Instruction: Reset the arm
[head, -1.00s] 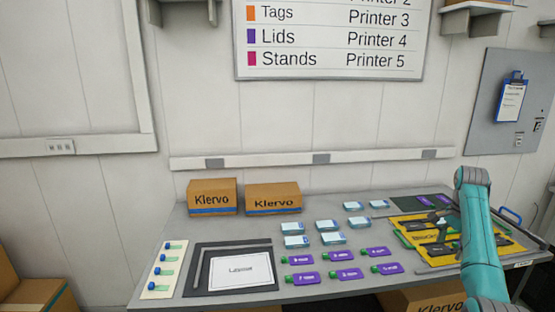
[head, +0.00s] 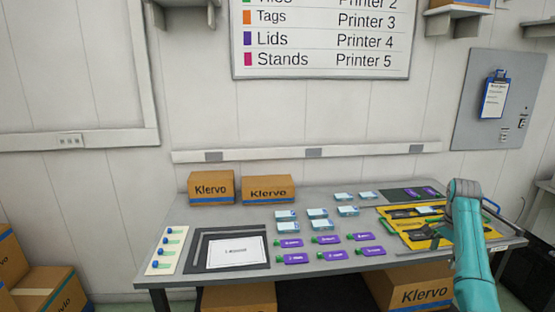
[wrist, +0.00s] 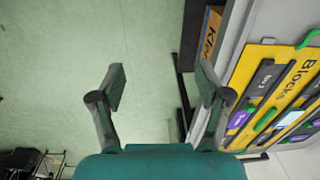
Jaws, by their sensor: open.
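My arm (head: 466,232) shows at the right of the head view, in front of the table's right end. My gripper (wrist: 161,88) is open in the wrist view, with nothing between its fingers. It is over the pale green floor, left of the table edge in that view.
Cartons (head: 212,187) stand at the back; another carton (head: 410,290) is underneath.

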